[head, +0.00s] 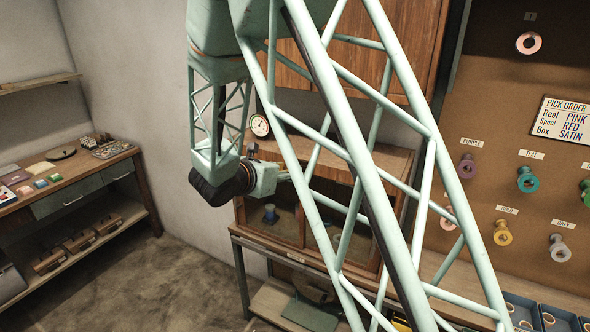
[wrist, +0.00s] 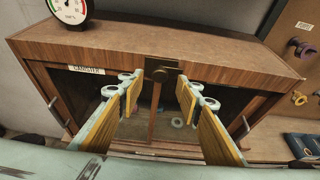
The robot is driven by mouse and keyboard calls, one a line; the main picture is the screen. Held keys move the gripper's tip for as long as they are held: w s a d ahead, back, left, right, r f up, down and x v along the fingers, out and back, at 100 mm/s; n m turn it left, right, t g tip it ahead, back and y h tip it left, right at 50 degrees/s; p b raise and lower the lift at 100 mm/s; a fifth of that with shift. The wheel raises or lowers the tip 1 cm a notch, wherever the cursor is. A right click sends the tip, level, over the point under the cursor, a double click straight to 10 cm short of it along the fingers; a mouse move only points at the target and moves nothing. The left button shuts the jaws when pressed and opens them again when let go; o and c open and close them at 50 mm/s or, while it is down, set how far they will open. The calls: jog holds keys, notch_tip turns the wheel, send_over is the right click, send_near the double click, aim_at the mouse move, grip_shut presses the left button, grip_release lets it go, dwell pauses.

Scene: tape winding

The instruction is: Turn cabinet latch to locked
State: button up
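The wooden cabinet (head: 349,154) with dark glass doors stands against the back wall. The latch (wrist: 162,67), a small dark metal piece, sits at the front top edge above the middle door post. My gripper (wrist: 158,90) is open and empty. Its yellow-padded fingers point at the cabinet front, either side of the post and just below the latch; I cannot tell if they touch anything. In the head view my arm's lattice hides the latch and fingertips.
A round dial gauge (head: 260,125) stands on the cabinet top at the left, also near my gripper in the wrist view (wrist: 70,8). A pegboard with spools (head: 502,233) is to the right. Blue trays (head: 522,310) lie below it. A side bench (head: 85,180) is at the left.

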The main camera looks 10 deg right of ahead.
jog(key=x, duration=0.6)
dwell(0.4)
jog(key=c, duration=0.8)
